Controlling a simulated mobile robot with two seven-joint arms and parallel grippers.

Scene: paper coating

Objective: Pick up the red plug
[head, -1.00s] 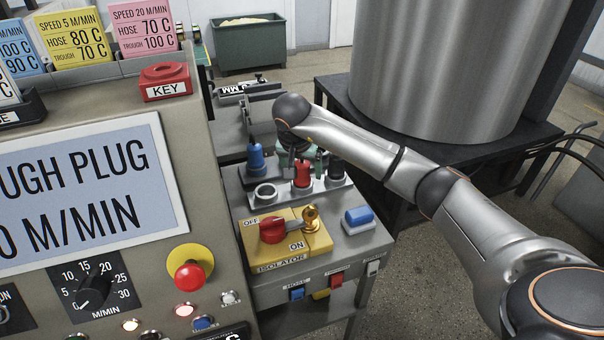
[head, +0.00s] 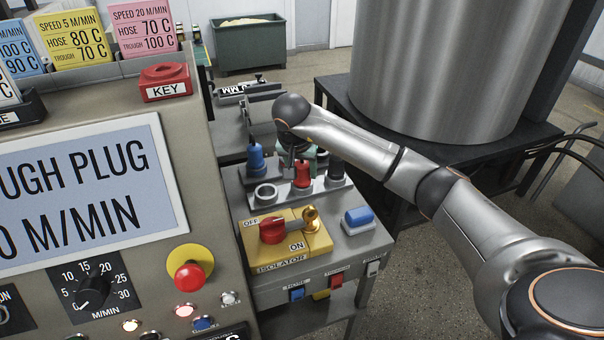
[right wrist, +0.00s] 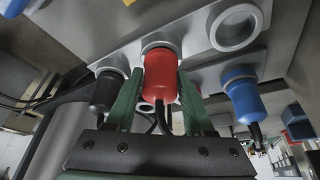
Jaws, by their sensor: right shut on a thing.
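The red plug (head: 302,175) stands upright in the row of sockets on the small grey bench, between the blue plug and the black plug. My right gripper (right wrist: 160,105) has its green fingers on either side of the red plug (right wrist: 160,78) in the right wrist view, shut on it. The plug's end sits at a metal ring in the socket plate; I cannot tell whether it is fully seated. In the head view my right arm partly hides the gripper. My left gripper is not in view.
The blue plug (head: 256,158) and black plug (head: 336,170) stand close on either side. An empty socket ring (head: 265,193) is front left of the red plug. The yellow isolator (head: 283,245) and a blue button (head: 358,216) are in front. The control cabinet (head: 190,140) rises at left.

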